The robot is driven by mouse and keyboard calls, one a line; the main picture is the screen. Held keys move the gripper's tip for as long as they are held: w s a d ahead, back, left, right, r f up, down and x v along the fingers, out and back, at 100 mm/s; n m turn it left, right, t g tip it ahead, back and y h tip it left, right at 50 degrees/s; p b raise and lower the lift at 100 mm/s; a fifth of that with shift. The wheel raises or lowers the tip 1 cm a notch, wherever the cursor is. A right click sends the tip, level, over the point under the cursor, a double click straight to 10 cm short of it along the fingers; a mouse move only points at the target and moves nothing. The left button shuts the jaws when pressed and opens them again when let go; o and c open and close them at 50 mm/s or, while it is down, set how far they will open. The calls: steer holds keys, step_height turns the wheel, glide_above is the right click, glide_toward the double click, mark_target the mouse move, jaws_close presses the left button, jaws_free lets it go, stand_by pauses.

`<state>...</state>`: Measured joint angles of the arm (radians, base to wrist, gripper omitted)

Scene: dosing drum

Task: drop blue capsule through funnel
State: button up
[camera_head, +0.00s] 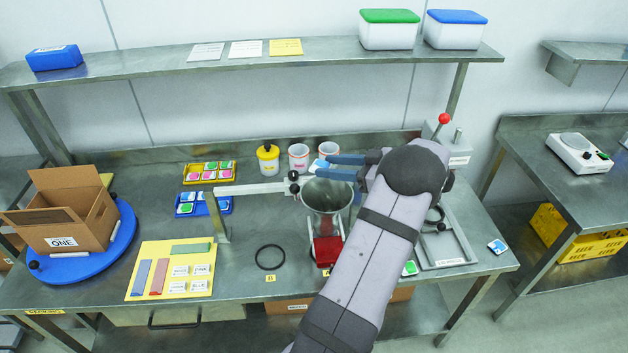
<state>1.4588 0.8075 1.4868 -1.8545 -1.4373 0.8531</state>
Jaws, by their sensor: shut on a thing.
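My gripper (330,167) reaches in from the right with its blue fingers pointing left, above the funnel's mouth. It is shut on a small, pale white-and-blue piece (318,164) at the fingertips, which looks like the blue capsule; the fingers hide part of it. The grey metal funnel (322,200) stands below the fingers, over a red part (327,250). Whether the capsule is centred over the opening I cannot tell.
A metal arm (250,188) reaches the funnel from a post. White cups (298,157) and a yellow jar (268,160) stand behind. Capsule trays (232,172) (228,206), a blue turntable (118,250) with a carton and a yellow board (140,293) lie left. A loose blue-marked capsule (497,246) lies right.

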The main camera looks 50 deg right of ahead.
steer(key=shift+s, duration=1.45)
steer(key=b, duration=0.5)
glide_above(345, 204)
steer(key=w, duration=0.1)
steer(key=shift+h, duration=0.3)
steer(key=shift+w+a+f, duration=0.1)
steer(key=shift+a+f, duration=0.05)
steer(key=shift+f, duration=3.1)
steer(key=o, duration=1.2)
steer(key=shift+s+r+b, duration=0.1)
steer(key=shift+s+b, duration=0.35)
steer(key=shift+s, duration=0.2)
steer(key=b+v, duration=0.2)
steer(key=v, duration=0.4)
steer(key=shift+r, duration=0.1)
